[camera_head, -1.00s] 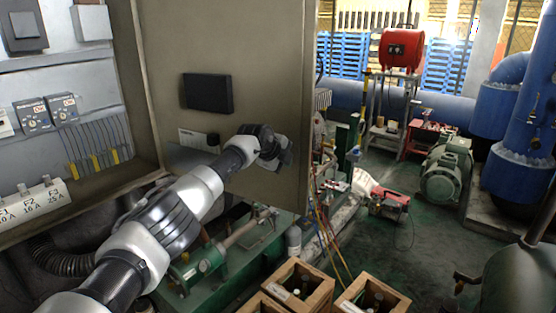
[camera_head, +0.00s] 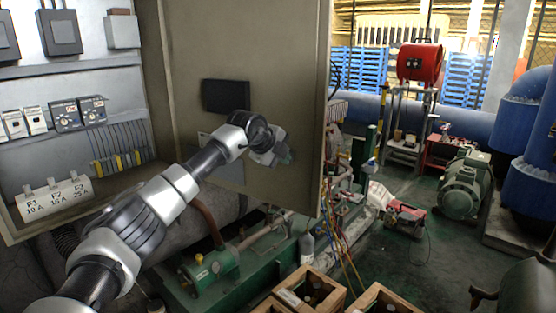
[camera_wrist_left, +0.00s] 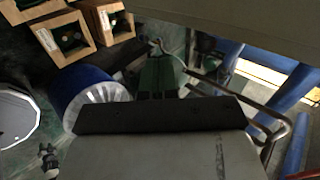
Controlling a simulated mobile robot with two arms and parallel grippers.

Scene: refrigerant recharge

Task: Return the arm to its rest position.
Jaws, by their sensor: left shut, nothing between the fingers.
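My left arm (camera_head: 140,220) comes in from the lower left of the head view and reaches up to the right, in front of the open cabinet door (camera_head: 270,50). My left gripper (camera_head: 286,156) is at its end, small in the picture, in front of the lower part of the door. It is shut and empty. I cannot tell the exact gap between it and the door. The left wrist view shows a grey block with a dark edge (camera_wrist_left: 160,115) across its lower middle, and no object held. My right gripper is not in view.
The cabinet (camera_head: 70,130) with switches and labelled fuses stands at left. Wooden crates (camera_head: 310,288) with bottles stand below at front; crates also show in the wrist view (camera_wrist_left: 62,38). Green machinery (camera_head: 210,270) lies under the arm. Open floor (camera_head: 420,265) is at right.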

